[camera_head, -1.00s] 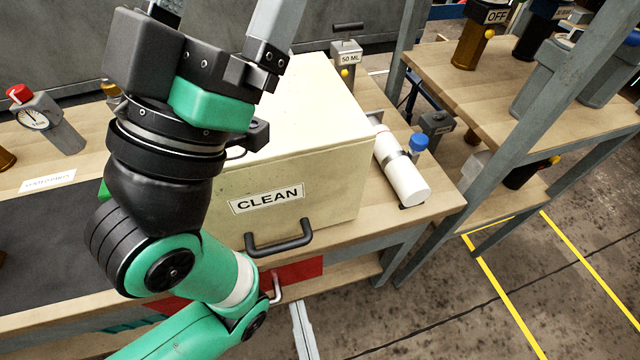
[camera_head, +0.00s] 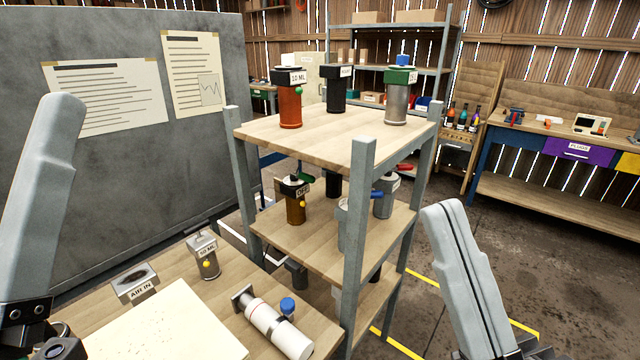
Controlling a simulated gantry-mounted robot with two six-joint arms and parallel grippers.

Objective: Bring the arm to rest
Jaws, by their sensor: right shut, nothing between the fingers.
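My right gripper (camera_head: 444,208) stands at the lower right, pointing up. Its two grey fingers lie together, shut with nothing between them. It is in front of the open floor, right of the wooden shelf rack. At the left edge, a grey finger of my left gripper (camera_head: 66,104) points up in front of the grey panel. The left gripper is cut by the frame edge, so its opening cannot be judged. Most of both arms is out of view.
The shelf rack (camera_head: 364,235) holds several labelled canisters and stands between the grippers. On the workbench (camera_head: 205,297) are a pale box top (camera_head: 165,330), a 50 ML unit (camera_head: 204,258), an AIR IN block (camera_head: 135,284) and a white cylinder (camera_head: 275,327).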

